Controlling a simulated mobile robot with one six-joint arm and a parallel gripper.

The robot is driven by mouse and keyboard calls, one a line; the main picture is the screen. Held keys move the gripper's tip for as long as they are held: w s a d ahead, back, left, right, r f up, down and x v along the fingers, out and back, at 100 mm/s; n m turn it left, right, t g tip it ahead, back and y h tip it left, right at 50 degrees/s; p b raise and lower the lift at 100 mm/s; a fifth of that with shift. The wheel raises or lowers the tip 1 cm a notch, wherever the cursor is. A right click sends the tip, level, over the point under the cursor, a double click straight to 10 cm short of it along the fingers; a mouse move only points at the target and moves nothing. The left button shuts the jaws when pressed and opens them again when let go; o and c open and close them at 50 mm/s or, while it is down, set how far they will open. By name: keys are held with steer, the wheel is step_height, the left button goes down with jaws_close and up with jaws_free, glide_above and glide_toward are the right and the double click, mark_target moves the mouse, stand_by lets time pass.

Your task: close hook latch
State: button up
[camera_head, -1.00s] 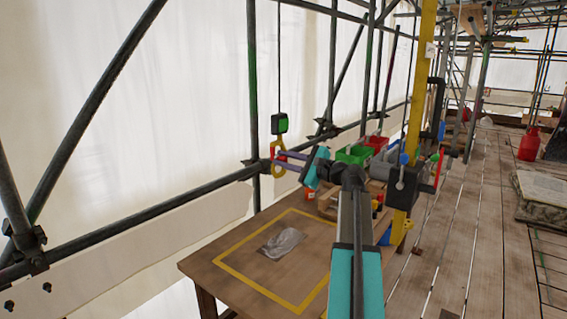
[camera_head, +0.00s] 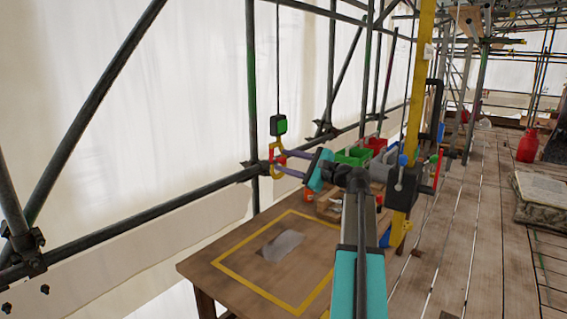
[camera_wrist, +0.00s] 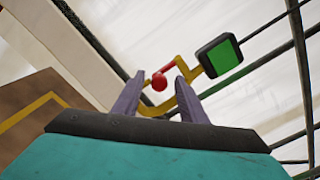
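A yellow hook (camera_head: 280,172) hangs on a cable below a black block with a green face (camera_head: 279,125). In the wrist view, the hook (camera_wrist: 186,97) lies just beyond my fingers, with the block (camera_wrist: 222,56) to its upper right. A red latch (camera_wrist: 168,69) with a round red knob (camera_wrist: 159,83) lies across the hook's opening; I cannot tell whether its end touches the hook's tip. My gripper (camera_head: 280,165) has its two purple fingers apart, reaching left to the hook. In the wrist view, the knob shows between the fingertips (camera_wrist: 156,86). Nothing is clearly gripped.
A wooden table (camera_head: 225,252) with a yellow outlined square and a grey sheet (camera_head: 283,245) stands below. Green (camera_head: 354,156) and red (camera_head: 376,144) bins are behind my wrist. Scaffold poles (camera_head: 252,100) stand close by the hook. A yellow post (camera_head: 414,100) rises at right.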

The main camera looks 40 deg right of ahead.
steer(key=b+v, duration=0.2)
steer(key=v, duration=1)
steer(key=shift+f, duration=0.1)
stand_by(0.4)
